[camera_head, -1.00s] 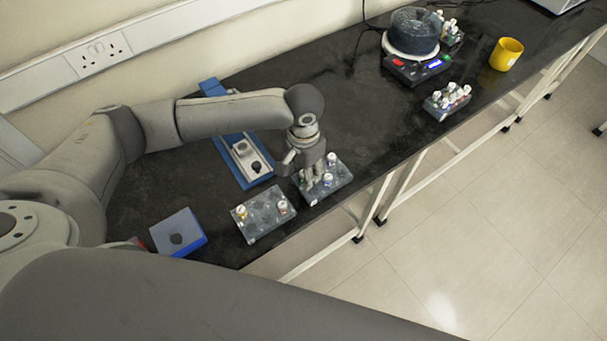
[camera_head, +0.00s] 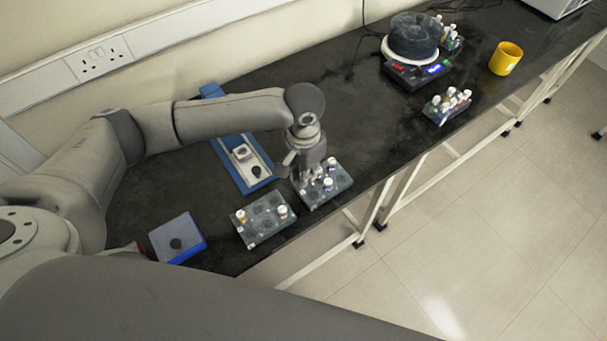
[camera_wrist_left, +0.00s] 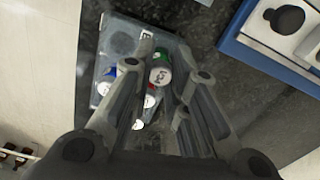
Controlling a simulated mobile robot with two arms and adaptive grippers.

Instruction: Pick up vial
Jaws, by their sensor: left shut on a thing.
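My left gripper (camera_head: 310,174) is over the rear grey rack (camera_head: 338,186) on the black bench, pointing down. In the left wrist view my left gripper (camera_wrist_left: 165,70) has its fingers on both sides of a white-capped vial (camera_wrist_left: 160,75) with a green band and is shut on it. That vial is mostly hidden by the fingers in the head view. Other vials stand in the same rack, one with a blue band (camera_head: 328,183) and one at its far side (camera_head: 331,162). I cannot tell whether the held vial is clear of the rack. My right gripper is out of view.
A second grey rack (camera_head: 264,222) with a few vials is beside it, to the left. A blue-and-white tray (camera_head: 238,170) lies behind, and a blue box (camera_head: 178,238) stands left. A scale (camera_head: 410,72), small rack (camera_head: 442,112) and yellow cup (camera_head: 505,58) are further right.

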